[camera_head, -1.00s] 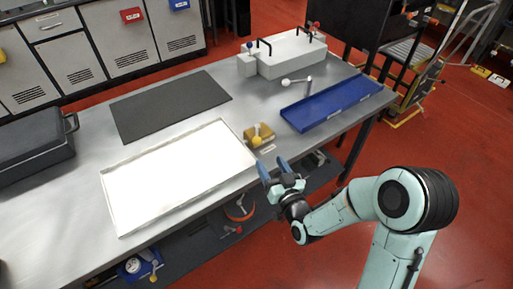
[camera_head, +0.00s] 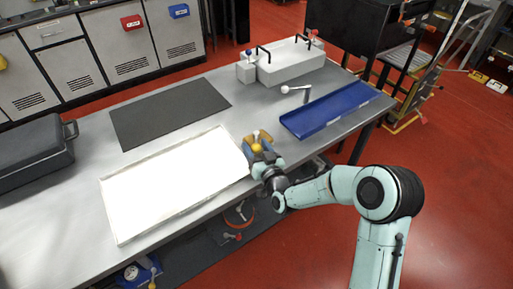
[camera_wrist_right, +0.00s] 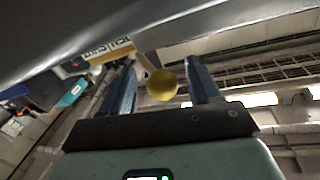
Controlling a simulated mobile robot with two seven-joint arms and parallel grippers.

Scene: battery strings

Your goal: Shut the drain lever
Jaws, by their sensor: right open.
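A lever with a yellow ball knob (camera_head: 257,148) sits on a small brass-coloured block at the front edge of the steel table, beside the white tray. My right gripper (camera_head: 260,152) is at this block, its blue fingers on either side of the knob. In the right wrist view the yellow ball (camera_wrist_right: 162,85) shows between the two open fingers (camera_wrist_right: 158,82), with a pale stem behind it. I cannot tell whether a finger touches the ball. My fingers and wrist hide part of the block. My left gripper is not in view.
A white tray (camera_head: 121,239) lies left of the block and a blue tray (camera_head: 335,108) lies right of it. A lever with a white ball (camera_head: 285,89) stands behind, near a grey box (camera_head: 290,66). A dark mat (camera_head: 170,110) lies further back.

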